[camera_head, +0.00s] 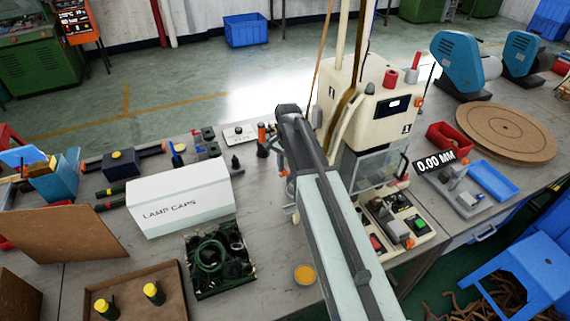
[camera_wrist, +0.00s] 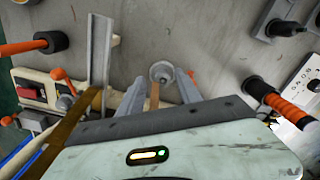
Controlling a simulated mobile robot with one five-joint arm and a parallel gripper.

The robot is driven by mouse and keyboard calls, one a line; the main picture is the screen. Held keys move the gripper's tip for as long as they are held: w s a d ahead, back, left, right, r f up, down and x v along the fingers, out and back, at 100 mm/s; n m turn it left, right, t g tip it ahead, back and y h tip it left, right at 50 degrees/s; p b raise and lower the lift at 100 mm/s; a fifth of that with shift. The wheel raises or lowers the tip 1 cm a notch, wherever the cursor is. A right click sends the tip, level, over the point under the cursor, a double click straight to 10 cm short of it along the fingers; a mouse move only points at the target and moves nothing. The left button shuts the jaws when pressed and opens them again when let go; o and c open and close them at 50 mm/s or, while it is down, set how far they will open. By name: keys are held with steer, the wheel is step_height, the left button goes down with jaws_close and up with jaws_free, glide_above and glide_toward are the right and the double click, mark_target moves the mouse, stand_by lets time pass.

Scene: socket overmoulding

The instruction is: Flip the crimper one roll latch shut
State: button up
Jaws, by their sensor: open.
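Crimper one is the cream machine (camera_head: 375,100) marked 1, standing on the bench at the middle right in the head view. Its side, with orange-knobbed levers (camera_wrist: 58,74), seems to show at the left in the wrist view. I cannot tell for sure which lever is the roll latch, or its position. My gripper (camera_wrist: 160,84) is open and points down at the bench. A grey round part (camera_wrist: 162,72) with a brown strip below it shows between the fingers, apparently not gripped. In the head view my arm hides the fingers and part of the crimper's left side.
An orange-handled tool (camera_wrist: 290,107) lies at the right in the wrist view. In the head view, a LAMP CAPS box (camera_head: 180,205) and a bin of dark coils (camera_head: 217,262) stand left of my arm. A gauge marked 0.00 MM (camera_head: 437,161) and a red tray (camera_head: 450,138) are at the right.

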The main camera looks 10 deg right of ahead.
mark_target(285, 171)
steer(key=w+m, duration=0.1)
steer(key=w, duration=0.1)
steer(key=w+r+m, duration=0.1)
steer(key=w+m, duration=0.1)
steer(key=w, duration=0.1)
steer(key=w+m, duration=0.1)
steer(key=w, duration=0.1)
steer(key=shift+w+r+m+p, duration=0.15)
steer(key=shift+w+m+p, duration=0.1)
steer(key=shift+m+p, duration=0.15)
step_height(285, 171, down, 8)
steer(key=b, duration=0.8)
steer(key=shift+r, duration=0.1)
steer(key=shift+c, duration=0.3)
